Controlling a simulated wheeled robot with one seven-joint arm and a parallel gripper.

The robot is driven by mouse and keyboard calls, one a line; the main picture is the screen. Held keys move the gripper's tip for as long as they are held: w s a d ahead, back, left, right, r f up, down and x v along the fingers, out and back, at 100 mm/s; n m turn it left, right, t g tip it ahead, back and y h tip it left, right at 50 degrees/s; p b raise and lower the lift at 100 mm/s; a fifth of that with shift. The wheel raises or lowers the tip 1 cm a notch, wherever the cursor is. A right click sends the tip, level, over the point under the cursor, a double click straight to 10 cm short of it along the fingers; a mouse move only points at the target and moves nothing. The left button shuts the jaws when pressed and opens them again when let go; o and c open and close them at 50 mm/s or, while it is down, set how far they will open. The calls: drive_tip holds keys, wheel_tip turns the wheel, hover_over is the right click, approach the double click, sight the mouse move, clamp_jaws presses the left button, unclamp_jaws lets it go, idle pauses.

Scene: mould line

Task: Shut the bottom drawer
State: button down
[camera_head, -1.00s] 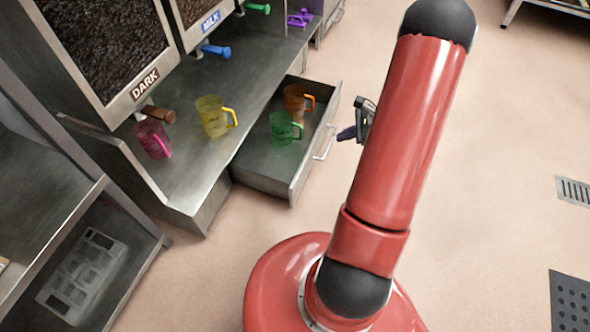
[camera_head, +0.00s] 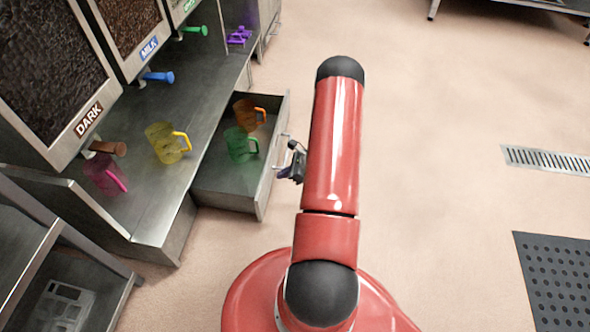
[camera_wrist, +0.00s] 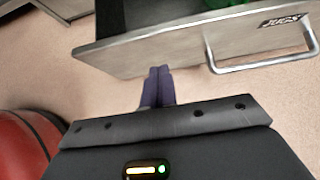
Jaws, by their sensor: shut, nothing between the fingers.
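The bottom drawer (camera_head: 232,194) is pulled out under the steel counter. It holds a green jug (camera_head: 238,145) and an orange jug (camera_head: 247,114). In the wrist view its front panel (camera_wrist: 150,53) carries a label reading JUGS and a metal bar handle (camera_wrist: 262,62). My gripper (camera_wrist: 158,85) is shut and empty, its purple fingers together just at the lower edge of the drawer front, left of the handle. I cannot tell whether they touch it. In the head view my gripper (camera_head: 284,173) is beside the drawer front, partly hidden by my arm.
A yellow jug (camera_head: 163,143) and a magenta jug (camera_head: 103,175) stand on the counter (camera_head: 172,190) under the dispensers (camera_head: 50,70). A lower shelf rack (camera_head: 25,235) stands at left. The floor right of the drawer is open, with a drain grate (camera_head: 548,160) and a dark mat (camera_head: 560,280).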

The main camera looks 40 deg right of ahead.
sight(266, 175)
drive_tip(key=shift+w+a+r, duration=0.2)
drive_tip(key=shift+w+a, duration=0.85)
drive_tip(key=shift+w, duration=0.25)
drive_tip(key=shift+w, duration=0.1)
drive_tip(key=w+a+b, duration=0.5)
drive_tip(key=w+a, duration=0.8)
drive_tip(key=w, duration=0.2)
